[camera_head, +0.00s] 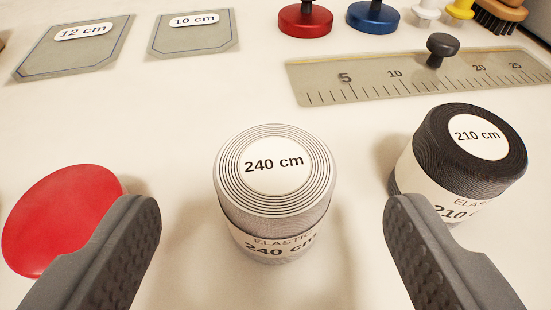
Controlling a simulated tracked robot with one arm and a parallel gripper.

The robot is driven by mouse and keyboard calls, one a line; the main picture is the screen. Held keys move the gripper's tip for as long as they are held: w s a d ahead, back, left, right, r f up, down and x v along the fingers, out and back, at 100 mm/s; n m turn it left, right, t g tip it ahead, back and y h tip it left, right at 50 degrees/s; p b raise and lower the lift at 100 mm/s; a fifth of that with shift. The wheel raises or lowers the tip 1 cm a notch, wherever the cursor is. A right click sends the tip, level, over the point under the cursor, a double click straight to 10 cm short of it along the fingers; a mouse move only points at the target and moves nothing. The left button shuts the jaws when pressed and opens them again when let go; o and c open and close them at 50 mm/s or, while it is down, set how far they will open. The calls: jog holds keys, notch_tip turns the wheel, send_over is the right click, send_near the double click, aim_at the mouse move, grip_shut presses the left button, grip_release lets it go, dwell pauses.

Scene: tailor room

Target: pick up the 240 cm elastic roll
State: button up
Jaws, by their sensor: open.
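The 240 cm elastic roll (228,187) is a white and grey roll standing upright on the pale table, with "240 cm" on its top label and its side label. My gripper (272,215) is open, with one finger at the lower left and one at the lower right. The roll shows between the two fingers, slightly beyond the tips in the picture, with gaps on both sides. No contact is seen. The 210 cm elastic roll (440,150) is black with a white label and stands to the right, partly hidden by the right finger.
A red round object (60,220) lies at the left, partly behind the left finger. A ruler plate (420,80) with a dark knob (442,48) lies behind the rolls. Pocket-shaped pieces labelled 12 cm (75,50) and 10 cm (193,38) lie at the back left.

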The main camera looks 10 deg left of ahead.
aim_at(276, 191)
jog(key=shift+x, duration=2.7)
jog(key=c, duration=1.1)
